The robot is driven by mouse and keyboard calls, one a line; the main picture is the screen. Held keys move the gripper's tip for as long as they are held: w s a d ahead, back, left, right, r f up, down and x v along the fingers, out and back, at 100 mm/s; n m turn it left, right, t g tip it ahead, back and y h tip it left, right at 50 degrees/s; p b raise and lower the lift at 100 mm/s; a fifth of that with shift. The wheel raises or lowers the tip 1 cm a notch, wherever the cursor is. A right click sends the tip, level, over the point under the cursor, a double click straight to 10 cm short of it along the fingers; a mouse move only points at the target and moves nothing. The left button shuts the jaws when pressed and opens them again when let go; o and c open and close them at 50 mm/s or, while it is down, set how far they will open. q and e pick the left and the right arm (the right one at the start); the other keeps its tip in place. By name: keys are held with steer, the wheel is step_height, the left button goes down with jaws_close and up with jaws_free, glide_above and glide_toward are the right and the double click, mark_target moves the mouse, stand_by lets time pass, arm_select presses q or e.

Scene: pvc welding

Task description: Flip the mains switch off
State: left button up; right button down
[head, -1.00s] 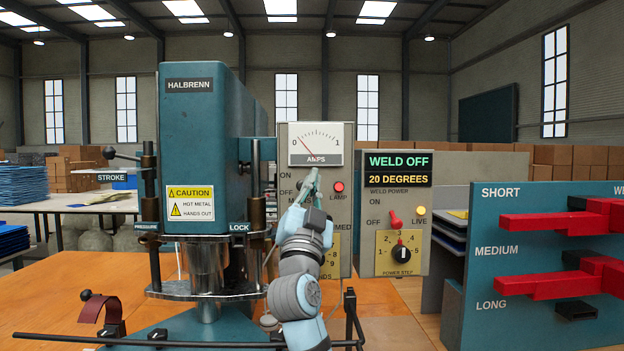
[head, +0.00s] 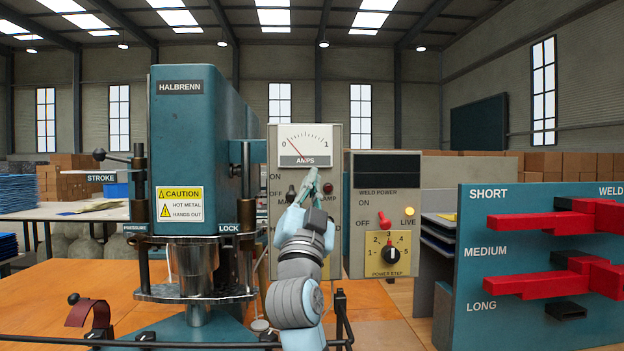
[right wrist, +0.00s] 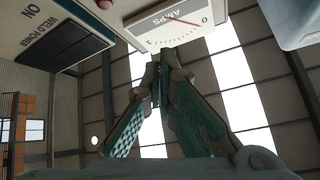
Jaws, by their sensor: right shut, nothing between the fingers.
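The mains switch (head: 291,192) is a small dark toggle on the grey amps panel (head: 273,232), beside the OFF label and above a partly hidden label starting "MA". My right gripper (head: 312,173) is shut and empty, its tips in front of the panel, just below the amps meter (head: 306,146) and up and right of the toggle. I cannot tell whether it touches the panel. In the right wrist view the closed fingers (right wrist: 158,80) point up toward the meter. The lamp (head: 328,189) beside the gripper is dark. My left gripper is not in view.
The weld power panel (head: 360,262) stands to the right; its display (head: 388,167) is blank and its live lamp (head: 409,211) glows yellow. The blue press (head: 178,130) stands close on the left. A blue rack (head: 478,325) with red tools is at the right.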

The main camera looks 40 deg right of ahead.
steer(key=s+a+f+b, duration=0.1)
steer(key=s+a+f, duration=0.1)
steer(key=f, duration=0.5)
steer(key=shift+s+a+f, duration=0.15)
steer(key=shift+a+f, duration=0.25)
steer(key=shift+a, duration=0.45)
